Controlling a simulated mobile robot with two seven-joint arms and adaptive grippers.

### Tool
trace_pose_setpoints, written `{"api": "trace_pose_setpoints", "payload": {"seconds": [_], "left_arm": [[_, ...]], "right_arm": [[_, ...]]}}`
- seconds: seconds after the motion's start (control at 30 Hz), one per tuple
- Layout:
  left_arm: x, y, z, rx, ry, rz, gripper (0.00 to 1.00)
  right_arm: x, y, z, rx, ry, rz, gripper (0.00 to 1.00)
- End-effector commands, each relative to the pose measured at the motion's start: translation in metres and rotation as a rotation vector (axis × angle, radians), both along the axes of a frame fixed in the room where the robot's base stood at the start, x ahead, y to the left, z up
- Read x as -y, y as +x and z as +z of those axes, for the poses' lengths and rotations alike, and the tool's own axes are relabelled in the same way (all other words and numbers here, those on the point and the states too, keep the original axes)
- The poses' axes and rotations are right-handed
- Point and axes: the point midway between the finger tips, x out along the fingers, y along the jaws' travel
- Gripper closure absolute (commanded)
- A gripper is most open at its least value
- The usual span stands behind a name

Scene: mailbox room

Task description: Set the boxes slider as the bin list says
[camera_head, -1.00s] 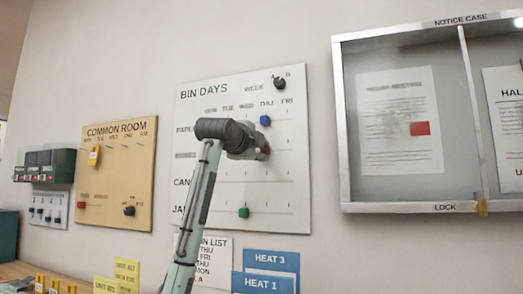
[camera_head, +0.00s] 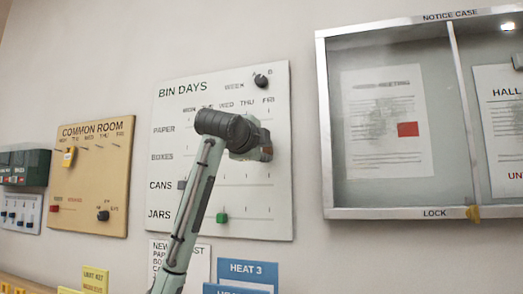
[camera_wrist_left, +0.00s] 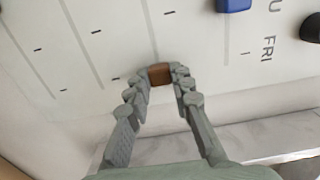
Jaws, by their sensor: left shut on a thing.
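The white BIN DAYS board (camera_head: 170,125) has rows PAPER, BOXES, CANS and JARS under weekday columns. My left gripper (camera_head: 265,152) is at the board's right side, under the FRI column, and its arm covers much of the BOXES row. In the left wrist view the left gripper (camera_wrist_left: 160,78) is shut on a brown slider (camera_wrist_left: 160,72) on the BOXES line, about level with the FRI ticks. A blue slider (camera_wrist_left: 233,4) sits on the PAPER line at THU. The bin list (camera_head: 202,262) hangs below, partly hidden by my arm. My right gripper is not in view.
A grey slider (camera_head: 182,185) is at the left of CANS and a green one (camera_head: 222,218) on JARS. A black WEEK knob (camera_head: 261,81) is above. The COMMON ROOM board (camera_head: 85,180) is left; the glass notice case (camera_head: 322,130) is right.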

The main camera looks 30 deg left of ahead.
Motion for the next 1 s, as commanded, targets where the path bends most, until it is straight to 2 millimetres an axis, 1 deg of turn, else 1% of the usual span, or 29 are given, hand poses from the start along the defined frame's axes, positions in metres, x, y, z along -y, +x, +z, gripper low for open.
{"api": "trace_pose_setpoints", "payload": {"seconds": [0.07, 0.1, 0.23, 0.53, 0.67, 0.77, 1.0], "left_arm": [[0.004, 0.000, -0.002, -0.005, 0.001, -0.008, 1.00], [0.004, 0.000, -0.002, -0.005, 0.001, -0.009, 0.74], [0.004, 0.000, -0.002, -0.004, 0.001, -0.008, 0.57], [0.002, -0.001, -0.001, -0.002, 0.001, -0.005, 0.57], [0.005, -0.010, -0.001, -0.001, 0.002, -0.006, 0.57], [0.008, -0.026, 0.000, 0.001, 0.004, -0.005, 0.57], [0.020, -0.077, 0.000, 0.000, 0.003, -0.005, 0.57]], "right_arm": [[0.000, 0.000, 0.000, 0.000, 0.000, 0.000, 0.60], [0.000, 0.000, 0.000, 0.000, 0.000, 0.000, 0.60], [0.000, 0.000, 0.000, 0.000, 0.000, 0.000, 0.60], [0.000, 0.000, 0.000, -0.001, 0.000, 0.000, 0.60], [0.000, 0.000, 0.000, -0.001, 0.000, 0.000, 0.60], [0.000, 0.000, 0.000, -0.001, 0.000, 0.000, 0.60], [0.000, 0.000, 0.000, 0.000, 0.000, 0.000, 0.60]]}}
